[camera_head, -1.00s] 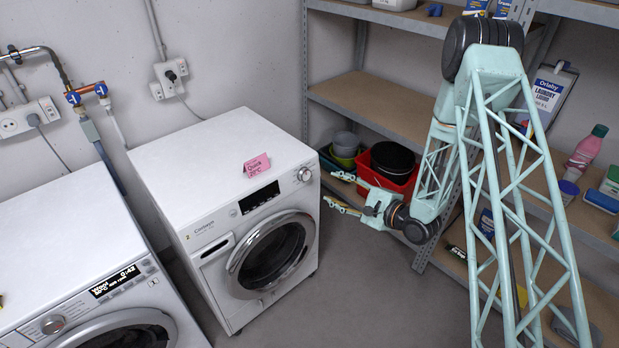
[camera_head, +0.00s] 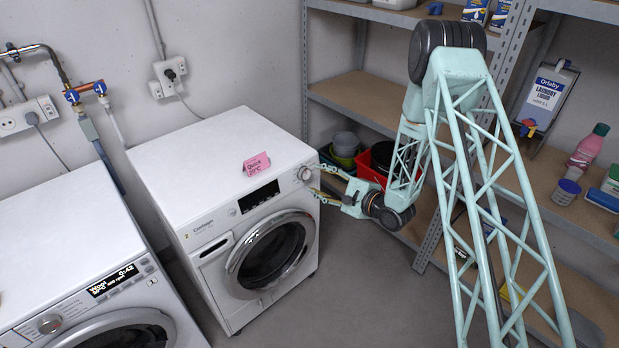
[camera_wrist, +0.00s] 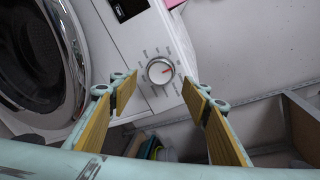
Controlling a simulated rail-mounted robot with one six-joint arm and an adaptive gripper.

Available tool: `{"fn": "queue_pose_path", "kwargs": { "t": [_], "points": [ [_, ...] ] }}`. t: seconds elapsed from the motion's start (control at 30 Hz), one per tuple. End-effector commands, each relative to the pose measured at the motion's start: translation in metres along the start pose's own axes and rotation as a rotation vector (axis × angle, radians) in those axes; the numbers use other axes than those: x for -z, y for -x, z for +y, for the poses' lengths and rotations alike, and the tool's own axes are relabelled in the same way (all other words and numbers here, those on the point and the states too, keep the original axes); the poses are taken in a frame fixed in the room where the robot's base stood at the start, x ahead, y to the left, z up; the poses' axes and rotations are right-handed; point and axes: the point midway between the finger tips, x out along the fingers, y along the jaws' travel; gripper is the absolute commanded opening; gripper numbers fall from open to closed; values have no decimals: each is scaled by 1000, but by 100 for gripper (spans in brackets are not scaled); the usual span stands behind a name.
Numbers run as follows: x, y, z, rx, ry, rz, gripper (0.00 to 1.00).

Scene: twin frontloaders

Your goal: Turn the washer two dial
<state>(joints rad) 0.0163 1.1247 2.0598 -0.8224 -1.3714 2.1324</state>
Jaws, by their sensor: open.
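The right-hand white washer (camera_head: 190,190) has a round dial (camera_head: 304,174) at the right end of its front panel. In the wrist view the dial (camera_wrist: 160,70) is a white knob with a red mark pointing to the right, ringed by small print. My gripper (camera_head: 316,180) is open in front of this dial. In the wrist view its yellow-padded fingers (camera_wrist: 160,82) stand to the left and right of the knob, with gaps on both sides. I cannot tell how far the fingertips are from the panel. The washer's display (camera_head: 259,196) is dark.
A pink card (camera_head: 256,164) reading "Quick" with a temperature stands on that washer. The left washer (camera_head: 60,250) has a lit display (camera_head: 116,281) and its own dial (camera_head: 50,324). Shelves (camera_head: 375,105) with a red tub (camera_head: 368,166) stand close behind my gripper.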

Motion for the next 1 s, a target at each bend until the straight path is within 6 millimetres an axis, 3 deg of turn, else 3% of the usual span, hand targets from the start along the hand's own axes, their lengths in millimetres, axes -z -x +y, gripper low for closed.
{"fn": "queue_pose_path", "kwargs": {
  "t": [0.2, 0.43, 0.9, 1.0],
  "points": [
    [0, -29, 0, 1, 2, -2, 43],
    [0, -48, 0, 1, 1, -1, 43],
    [0, -54, -1, 1, 0, 0, 43],
    [0, -54, -1, 1, 0, 0, 34]
  ]
}}
